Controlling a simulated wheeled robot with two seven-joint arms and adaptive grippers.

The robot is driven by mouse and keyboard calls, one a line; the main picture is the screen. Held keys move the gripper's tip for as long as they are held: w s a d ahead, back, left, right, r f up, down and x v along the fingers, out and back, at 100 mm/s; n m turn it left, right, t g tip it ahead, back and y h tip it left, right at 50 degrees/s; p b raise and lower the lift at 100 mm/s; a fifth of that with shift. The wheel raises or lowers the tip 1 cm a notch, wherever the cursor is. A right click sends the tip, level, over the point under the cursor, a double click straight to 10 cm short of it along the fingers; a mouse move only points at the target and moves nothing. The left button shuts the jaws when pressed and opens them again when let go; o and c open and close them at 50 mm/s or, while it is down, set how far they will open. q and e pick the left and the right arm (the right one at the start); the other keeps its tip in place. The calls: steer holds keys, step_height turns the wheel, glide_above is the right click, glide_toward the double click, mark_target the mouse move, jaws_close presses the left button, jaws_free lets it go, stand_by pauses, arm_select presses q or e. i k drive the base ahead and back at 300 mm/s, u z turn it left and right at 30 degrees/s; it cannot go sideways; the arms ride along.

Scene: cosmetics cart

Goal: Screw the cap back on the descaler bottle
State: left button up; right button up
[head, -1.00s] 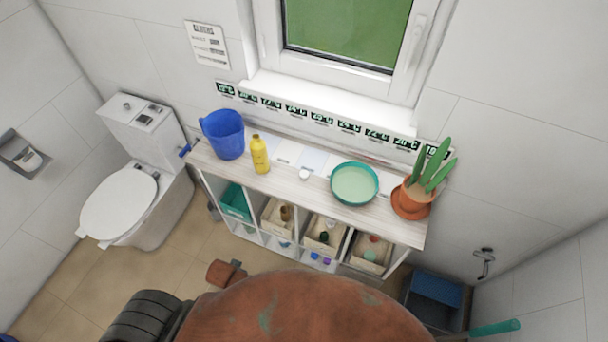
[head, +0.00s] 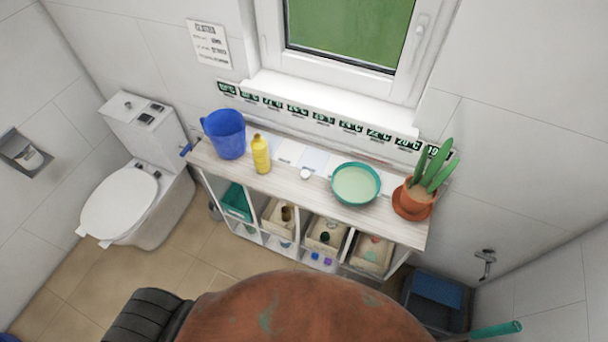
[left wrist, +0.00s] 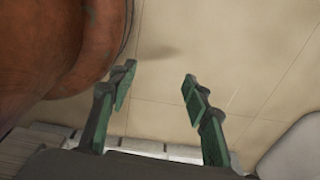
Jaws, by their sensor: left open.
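A yellow bottle (head: 261,155) stands upright on the cart top, right of the blue bucket. Its narrow top looks brownish; I cannot tell whether the neck is open. A small white round piece (head: 306,174), possibly the cap, lies on the top between the bottle and the green bowl. My left gripper (left wrist: 158,90) is open and empty in the left wrist view, above the tan floor, with neither bottle nor cap near it. Neither gripper shows in the head view.
A blue bucket (head: 224,134) stands left of the bottle. A green bowl (head: 356,184) and a potted plant (head: 415,200) stand to the right on the cart top (head: 285,185). Bins fill the shelves below. A toilet (head: 125,205) is at left and the window wall is behind.

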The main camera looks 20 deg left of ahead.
mark_target(258, 146)
steer(key=z, duration=2.7)
steer(key=k, duration=2.6)
steer(key=u, duration=0.9)
